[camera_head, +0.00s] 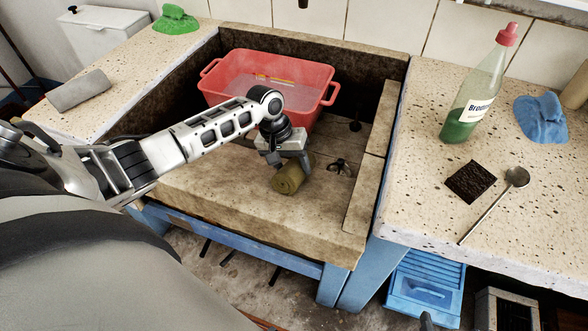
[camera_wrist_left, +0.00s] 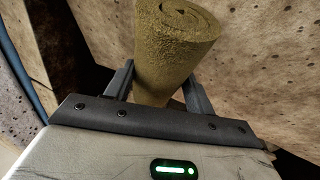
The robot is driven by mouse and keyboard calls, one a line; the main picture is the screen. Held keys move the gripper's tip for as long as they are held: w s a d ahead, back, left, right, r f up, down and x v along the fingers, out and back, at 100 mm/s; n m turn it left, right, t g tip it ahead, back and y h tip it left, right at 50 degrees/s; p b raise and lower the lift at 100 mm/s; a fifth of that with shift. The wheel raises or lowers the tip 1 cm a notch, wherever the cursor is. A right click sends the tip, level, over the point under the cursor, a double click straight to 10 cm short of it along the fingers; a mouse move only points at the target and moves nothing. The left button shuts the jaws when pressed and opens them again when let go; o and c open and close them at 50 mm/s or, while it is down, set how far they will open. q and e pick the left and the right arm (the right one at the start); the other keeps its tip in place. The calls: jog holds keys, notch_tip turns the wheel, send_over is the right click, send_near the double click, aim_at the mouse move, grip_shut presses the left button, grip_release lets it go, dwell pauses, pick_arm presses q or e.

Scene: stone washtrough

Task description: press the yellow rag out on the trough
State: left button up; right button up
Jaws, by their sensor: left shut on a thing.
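The yellow rag (camera_head: 290,179) is a rolled, mustard-coloured cylinder in the head view, over the front part of the stone trough (camera_head: 205,190). My left gripper (camera_head: 289,163) is shut on the rag. In the left wrist view the rag (camera_wrist_left: 172,45) stands out between the two fingers of the left gripper (camera_wrist_left: 158,85), its spiral end showing. I cannot tell whether the rag touches the stone.
A red basin (camera_head: 225,100) with water stands in the trough behind my left gripper. On the right slab are a green bottle (camera_head: 476,95), a blue cloth (camera_head: 541,119), a dark pad (camera_head: 471,182) and a spoon (camera_head: 517,177). A green cloth (camera_head: 176,19) and grey roll (camera_head: 79,90) lie left.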

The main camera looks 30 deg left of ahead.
pick_arm(q)
jog(key=shift+s+d+f+p, duration=0.1)
jog(key=shift+s+f+p, duration=0.25)
jog(key=shift+f, duration=0.1)
dwell(1.6)
jog(key=shift+w+r+p, duration=0.15)
jog(key=shift+r+p, duration=0.3)
jog(key=shift+r, duration=0.05)
jog(key=w+r+p, duration=0.1)
jog(key=r, duration=0.1)
jog(key=w+r+p, duration=0.1)
jog(key=r+p, duration=0.2)
jog(key=shift+w+a+r, duration=0.35)
jog(key=shift+w+a, duration=0.05)
jog(key=shift+w+r, duration=0.1)
jog(key=shift+r, duration=0.05)
